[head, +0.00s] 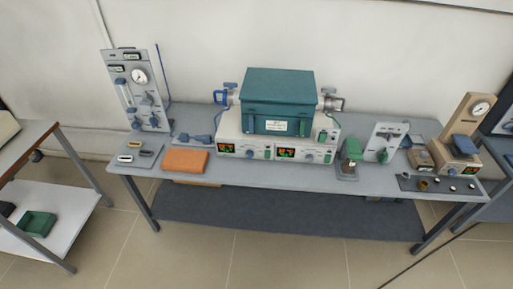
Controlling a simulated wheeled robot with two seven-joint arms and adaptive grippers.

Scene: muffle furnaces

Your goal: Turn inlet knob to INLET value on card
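A tall grey panel (137,92) with a round gauge, a flow tube and several blue knobs stands at the back left of the bench. Its blue knobs (147,99) are too small for me to read their settings, and I cannot tell which one is the inlet knob. A white card or label (276,127) with small unreadable print is on the front of the teal furnace (279,88). Neither of my grippers shows in the head view.
The grey bench (240,178) has a clear front strip. An orange block (185,161) and a small grey plate (138,155) lie before the panel. A green-knobbed panel (384,142) and a beige gauge stand (468,124) are at right. A side table (62,182) stands left.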

